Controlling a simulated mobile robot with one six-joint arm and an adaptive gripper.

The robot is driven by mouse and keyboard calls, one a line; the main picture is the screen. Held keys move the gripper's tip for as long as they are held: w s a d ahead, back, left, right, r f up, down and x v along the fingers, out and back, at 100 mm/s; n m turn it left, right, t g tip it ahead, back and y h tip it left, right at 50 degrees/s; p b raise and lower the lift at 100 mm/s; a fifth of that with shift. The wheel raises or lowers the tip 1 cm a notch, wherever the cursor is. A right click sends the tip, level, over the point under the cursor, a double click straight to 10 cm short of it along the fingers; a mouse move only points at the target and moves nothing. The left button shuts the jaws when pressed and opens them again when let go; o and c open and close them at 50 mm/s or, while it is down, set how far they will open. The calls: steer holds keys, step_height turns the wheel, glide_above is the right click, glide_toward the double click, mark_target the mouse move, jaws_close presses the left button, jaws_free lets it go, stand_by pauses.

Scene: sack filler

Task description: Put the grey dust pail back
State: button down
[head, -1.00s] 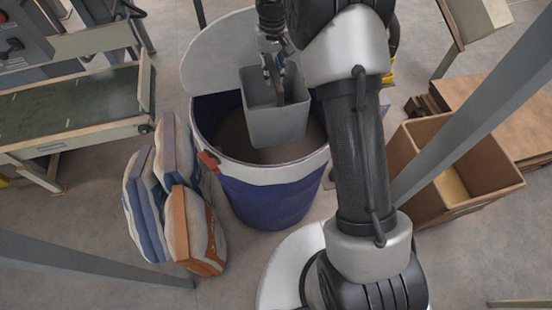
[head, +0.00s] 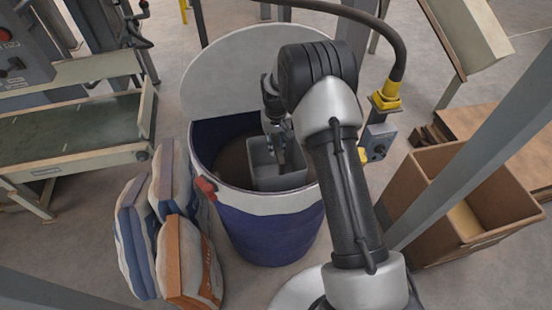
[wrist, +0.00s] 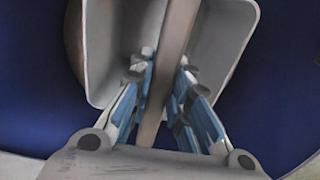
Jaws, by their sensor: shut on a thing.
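The grey dust pail (head: 290,180) is down inside the mouth of the blue drum (head: 268,232), its rim near the drum's pale upper band. My gripper (head: 277,145) is above the pail, pointing down. In the wrist view, the fingers (wrist: 164,68) are shut from both sides on a bar running across the pail (wrist: 228,40). The drum's blue inner wall (wrist: 40,90) surrounds the pail there. The pail's underside is hidden, so I cannot tell whether it touches the brown contents (head: 235,160).
The drum's round grey lid (head: 235,75) stands raised behind it. Filled sacks (head: 185,262) lean at the drum's left, near a green-topped bench (head: 70,130). An open cardboard box (head: 430,190) and a grey post (head: 490,130) are at the right.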

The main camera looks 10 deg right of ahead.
step_height(320, 180, down, 6)
steer(key=b, duration=0.1)
steer(key=c, duration=1.5)
jaws_free()
